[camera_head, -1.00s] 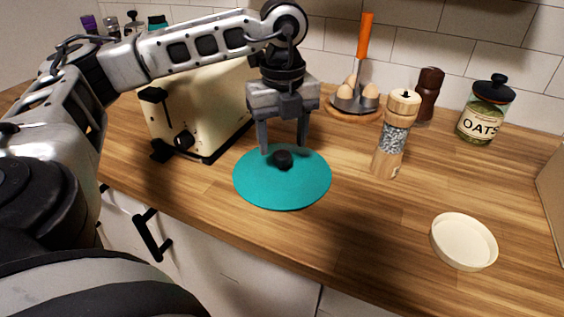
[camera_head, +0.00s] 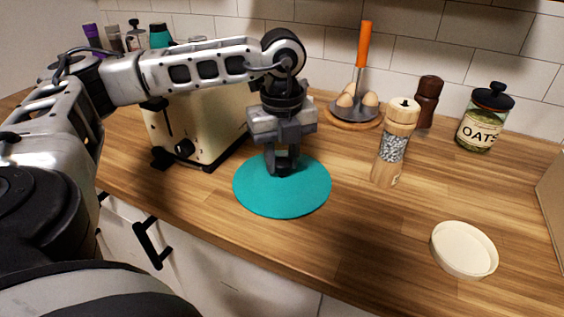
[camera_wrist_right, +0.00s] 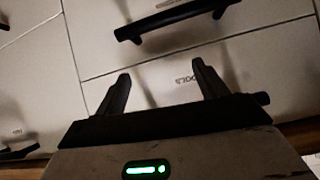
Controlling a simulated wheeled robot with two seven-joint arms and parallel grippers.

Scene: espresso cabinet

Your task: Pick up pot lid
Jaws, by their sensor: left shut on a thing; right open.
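The pot lid (camera_head: 282,197) is a flat teal disc with a small black knob at its centre. It lies on the wooden counter in the head view. My left gripper (camera_head: 282,170) points down over the middle of the lid and is shut on the knob, which the fingers mostly hide. The lid appears to rest on the counter; I see no clear gap under it. My right gripper (camera_wrist_right: 165,92) shows in the right wrist view, open and empty, in front of white drawer fronts.
A cream toaster (camera_head: 205,125) stands close behind and left of the lid. A pepper mill (camera_head: 396,142), an egg holder (camera_head: 352,112), a dark mill (camera_head: 428,101) and an oats jar (camera_head: 485,118) stand to the right. A shallow cream dish (camera_head: 463,250) lies front right. Black handles (camera_wrist_right: 180,18) line the drawers.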

